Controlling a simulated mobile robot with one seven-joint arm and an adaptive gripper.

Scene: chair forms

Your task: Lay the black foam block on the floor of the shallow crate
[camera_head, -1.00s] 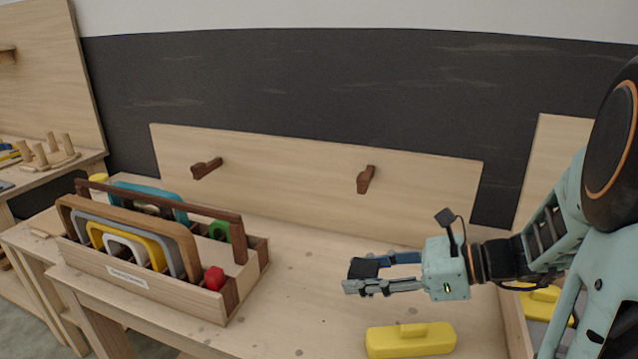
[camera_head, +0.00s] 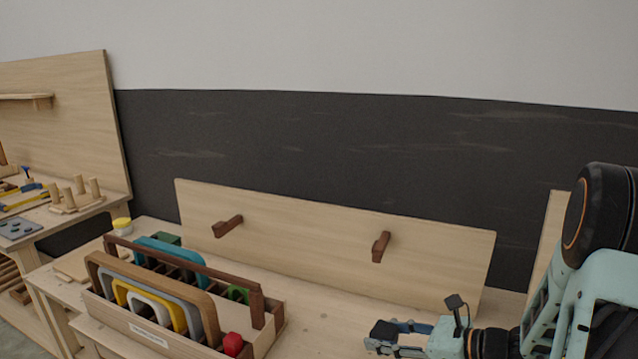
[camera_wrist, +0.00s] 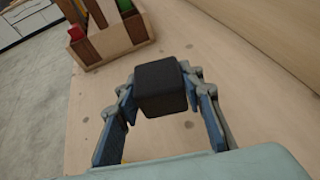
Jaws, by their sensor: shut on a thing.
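My gripper (camera_head: 398,338) is at the lower right of the head view, shut on the black foam block (camera_head: 384,331). In the wrist view the block (camera_wrist: 160,87) is a dark cube between the two blue-padded fingers (camera_wrist: 163,100). It is held above the pale wooden bench top; the height is hard to judge. No shallow crate can be made out for certain in these views now.
A wooden caddy (camera_head: 148,330) with several coloured frames and a dark handle stands left of my gripper, apart from it. It also shows in the wrist view (camera_wrist: 118,40). A backboard with two dark pegs (camera_head: 330,238) rises behind. Bench top between caddy and gripper (camera_head: 315,320) is clear.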

